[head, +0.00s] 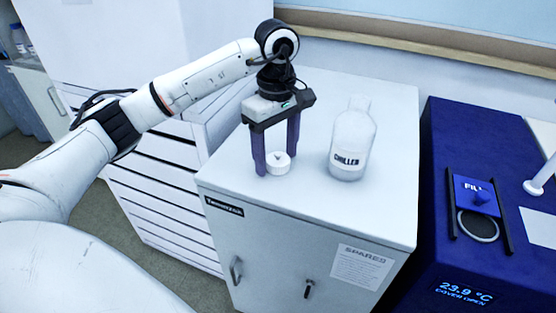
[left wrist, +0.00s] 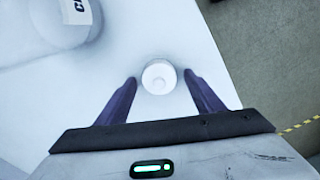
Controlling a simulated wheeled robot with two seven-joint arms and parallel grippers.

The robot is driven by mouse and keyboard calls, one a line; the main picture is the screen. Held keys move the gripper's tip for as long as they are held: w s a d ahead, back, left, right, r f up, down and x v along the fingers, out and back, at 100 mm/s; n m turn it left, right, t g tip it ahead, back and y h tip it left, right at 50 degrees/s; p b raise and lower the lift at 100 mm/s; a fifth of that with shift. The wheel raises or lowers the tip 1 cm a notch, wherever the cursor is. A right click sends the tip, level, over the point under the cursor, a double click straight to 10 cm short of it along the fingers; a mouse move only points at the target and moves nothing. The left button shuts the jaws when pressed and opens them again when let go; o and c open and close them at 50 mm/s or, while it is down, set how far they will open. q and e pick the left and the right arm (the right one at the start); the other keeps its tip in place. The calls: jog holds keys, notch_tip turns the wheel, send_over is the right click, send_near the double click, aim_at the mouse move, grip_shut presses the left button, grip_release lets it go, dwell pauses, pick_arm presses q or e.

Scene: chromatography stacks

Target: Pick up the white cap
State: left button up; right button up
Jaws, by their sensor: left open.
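The white cap (head: 278,165) is a small round disc lying on the white cabinet top, near its front left edge. In the left wrist view the cap (left wrist: 159,76) lies between and slightly beyond the two dark purple fingertips. My left gripper (head: 277,160) points down over the cap with its fingers spread, one on each side. In the left wrist view my left gripper (left wrist: 160,80) is open, with a gap between each finger and the cap. My right gripper is not in view.
A white bottle labelled CHILLER (head: 350,150) stands right of the gripper, with its lower part also in the left wrist view (left wrist: 50,20). The white cabinet (head: 390,110) has free room at back right. A blue unit (head: 440,190) stands to the right, beyond a gap.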

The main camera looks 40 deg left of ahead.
pick_arm(q)
jog(key=c, duration=1.1)
